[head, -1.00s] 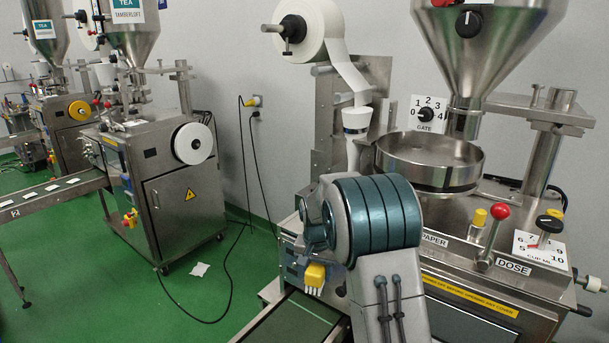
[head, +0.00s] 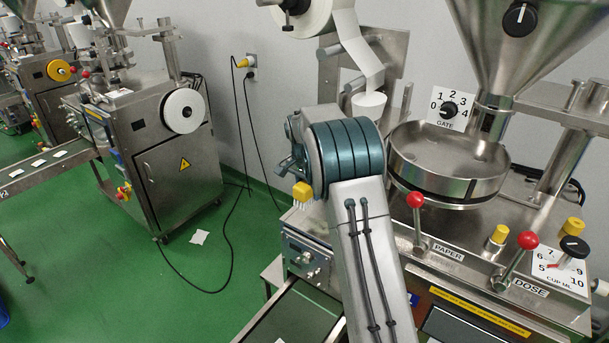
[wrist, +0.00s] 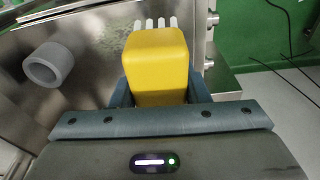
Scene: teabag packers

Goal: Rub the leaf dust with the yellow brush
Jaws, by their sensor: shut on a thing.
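My gripper (head: 296,170) is shut on the yellow brush (head: 302,192) at the left edge of the near packing machine (head: 545,305). The brush also shows in the wrist view (wrist: 157,58), a yellow block between the jaws with white bristle tufts pointing away from my gripper. In the head view the brush hangs above the machine's front control box, apart from it. I cannot clearly make out the leaf dust in either view; my arm hides part of the machine top.
A round steel pan (head: 448,185) stands right of my arm. Red-knobbed levers (head: 415,200) rise from the deck. A grey tube (wrist: 48,64) is left of the brush in the wrist view. A conveyor (head: 295,318) runs below. Green floor lies left.

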